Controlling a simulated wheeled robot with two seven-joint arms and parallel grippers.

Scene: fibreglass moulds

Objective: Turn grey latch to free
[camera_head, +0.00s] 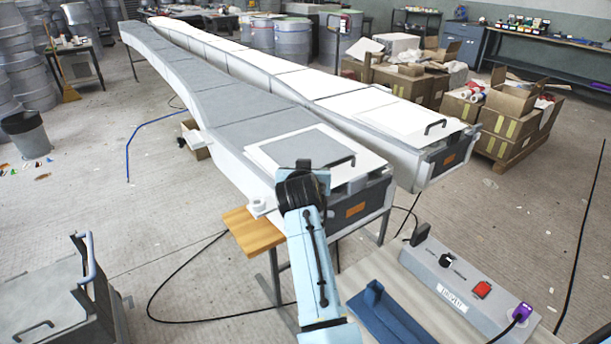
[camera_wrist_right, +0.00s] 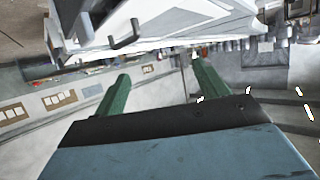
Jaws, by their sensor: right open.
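The near grey mould (camera_head: 235,115) runs away from me, its lidded end closest. A black bar handle (camera_head: 341,160) sits on its lid, and a small pale block (camera_head: 262,206) juts from its side. I cannot tell which part is the grey latch. My right arm reaches up to this end; its dark wrist hides part of the lid, and its fingers are hidden in the head view. In the right wrist view my right gripper (camera_wrist_right: 160,74) has two green fingers apart with nothing between them. A grey hooked handle (camera_wrist_right: 125,36) shows beyond them. My left gripper is out of view.
A white mould (camera_head: 385,110) lies alongside. A grey control box (camera_head: 470,285) with a knob and red button stands at lower right, beside a blue bracket (camera_head: 385,315). A wooden board (camera_head: 252,232) is under the mould's end. A grey handled box (camera_head: 55,300) stands lower left. Open floor lies left.

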